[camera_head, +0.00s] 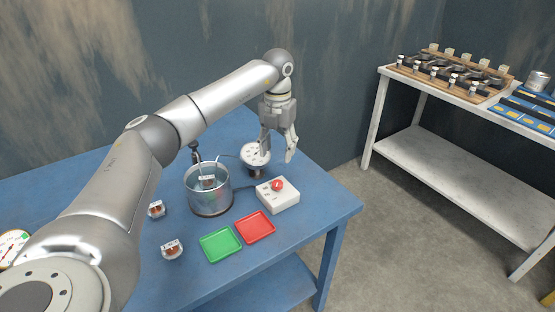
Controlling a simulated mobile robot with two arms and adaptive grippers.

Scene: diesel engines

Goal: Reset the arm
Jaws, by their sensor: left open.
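My left arm comes in from the left and reaches across the blue table. Its gripper (277,146) points down with its fingers apart and looks empty. It hangs over the table's back right part, just beside and above a round white-topped device (255,155). I cannot tell whether a finger touches the device. My right gripper is not in view.
A metal pot (208,194) holds a small labelled item. A white box with a red button (278,195), a green tray (220,244) and a red tray (255,227) lie nearby. Small labelled parts (172,249) sit left. A shelf table (463,95) stands right, beyond clear floor.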

